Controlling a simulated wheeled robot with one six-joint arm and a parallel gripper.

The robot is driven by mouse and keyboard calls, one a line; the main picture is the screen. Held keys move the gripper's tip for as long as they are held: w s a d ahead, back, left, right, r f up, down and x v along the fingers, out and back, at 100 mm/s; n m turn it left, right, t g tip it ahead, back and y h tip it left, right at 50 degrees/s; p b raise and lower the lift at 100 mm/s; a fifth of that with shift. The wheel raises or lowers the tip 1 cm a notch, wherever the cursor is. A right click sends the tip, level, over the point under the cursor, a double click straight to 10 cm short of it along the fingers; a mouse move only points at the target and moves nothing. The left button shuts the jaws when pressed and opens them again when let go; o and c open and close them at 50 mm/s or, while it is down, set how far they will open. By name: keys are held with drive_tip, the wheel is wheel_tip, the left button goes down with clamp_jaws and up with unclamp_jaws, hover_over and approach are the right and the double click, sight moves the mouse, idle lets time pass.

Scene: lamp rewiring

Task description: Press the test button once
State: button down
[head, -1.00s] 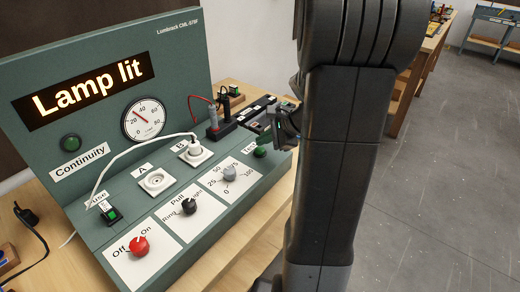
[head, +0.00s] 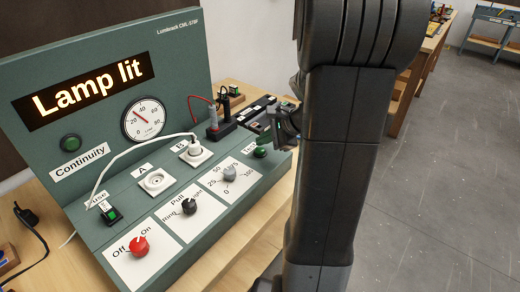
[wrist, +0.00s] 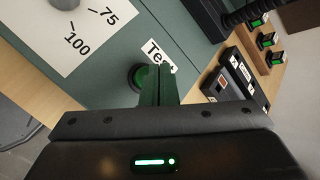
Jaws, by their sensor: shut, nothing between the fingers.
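The green round test button (head: 260,151) sits at the right end of the panel's sloped deck, by the "Test" label (head: 269,139). My gripper (head: 266,137) is shut and empty, with its fingertips just above the button. In the wrist view the dark green fingers (wrist: 156,76) lie together and partly cover the button (wrist: 136,78). I cannot tell whether they touch it. The panel's display (head: 85,90) reads "Lamp lit".
Black and red leads stand behind. My arm hides part of the bench.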

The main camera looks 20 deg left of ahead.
sight(264, 150)
drive_tip(key=shift+f, duration=0.1)
drive_tip(key=shift+f+b, duration=0.3)
drive_tip(key=shift+f, duration=0.05)
drive_tip(key=shift+f+b, duration=0.3)
drive_tip(key=shift+f, duration=0.1)
idle(0.8)
drive_tip(key=shift+r, duration=0.1)
drive_tip(key=shift+r+p, duration=0.75)
drive_tip(key=shift+p, duration=0.05)
drive_tip(key=shift+r+p, duration=2.1)
drive_tip(key=shift+r, duration=0.4)
